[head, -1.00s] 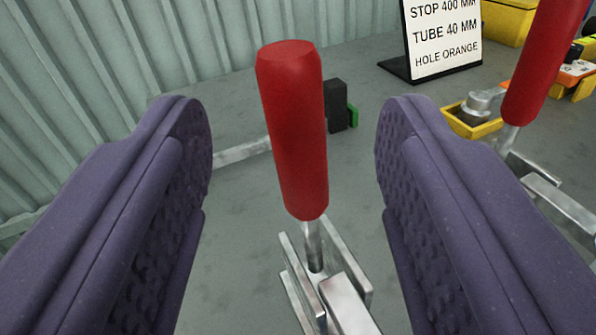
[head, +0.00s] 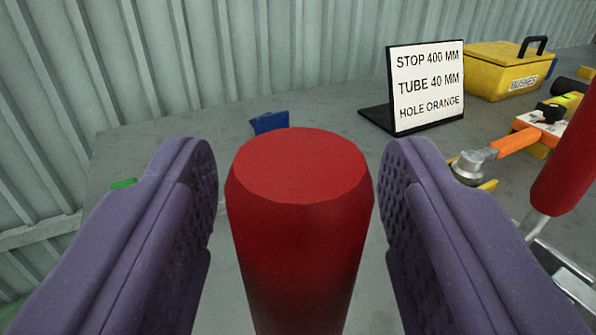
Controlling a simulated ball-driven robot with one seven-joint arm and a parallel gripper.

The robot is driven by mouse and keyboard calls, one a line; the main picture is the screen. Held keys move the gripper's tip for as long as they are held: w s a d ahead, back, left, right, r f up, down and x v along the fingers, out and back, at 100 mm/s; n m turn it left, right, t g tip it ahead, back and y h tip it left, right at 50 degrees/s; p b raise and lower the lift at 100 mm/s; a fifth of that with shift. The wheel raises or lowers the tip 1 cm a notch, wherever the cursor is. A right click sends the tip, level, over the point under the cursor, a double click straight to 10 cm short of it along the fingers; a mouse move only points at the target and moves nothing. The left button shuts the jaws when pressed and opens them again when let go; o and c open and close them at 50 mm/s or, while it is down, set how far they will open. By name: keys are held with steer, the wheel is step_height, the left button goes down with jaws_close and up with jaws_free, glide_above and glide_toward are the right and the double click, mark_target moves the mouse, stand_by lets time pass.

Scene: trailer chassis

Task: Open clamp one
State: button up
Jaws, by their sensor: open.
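A red clamp handle (head: 300,235) stands upright in the middle of the head view, its flat top facing me. My gripper (head: 298,205) is open, with one purple padded finger on each side of the handle. A gap shows between the handle and each finger, so neither pad visibly touches it. The clamp's metal base below the handle is hidden. A second red handle (head: 568,165) stands at the right edge, on metal clamp parts (head: 560,270). No number shows on either clamp.
A sign (head: 428,85) reading STOP 400 MM, TUBE 40 MM, HOLE ORANGE stands behind. A yellow box (head: 500,75), an orange-handled tool (head: 515,142) and other gear are at the right. A blue piece (head: 268,122) lies behind the handle. A corrugated wall (head: 200,60) closes the back.

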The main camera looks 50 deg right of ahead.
jaws_close()
steer(key=p, duration=0.1)
steer(key=w+p, duration=0.1)
steer(key=y+p, duration=0.1)
steer(key=shift+w+d+r+n+g+p, duration=0.3)
steer(key=shift+g, duration=0.1)
steer(key=w+d+f+n+g+y+p, duration=0.3)
steer(key=w+f+g+p, duration=0.4)
steer(key=p, duration=1.5)
steer(key=shift+w+d+f+y, duration=0.25)
steer(key=shift+w+d+y, duration=0.35)
steer(key=shift+w+y, duration=0.75)
steer(key=shift+w+h, duration=0.25)
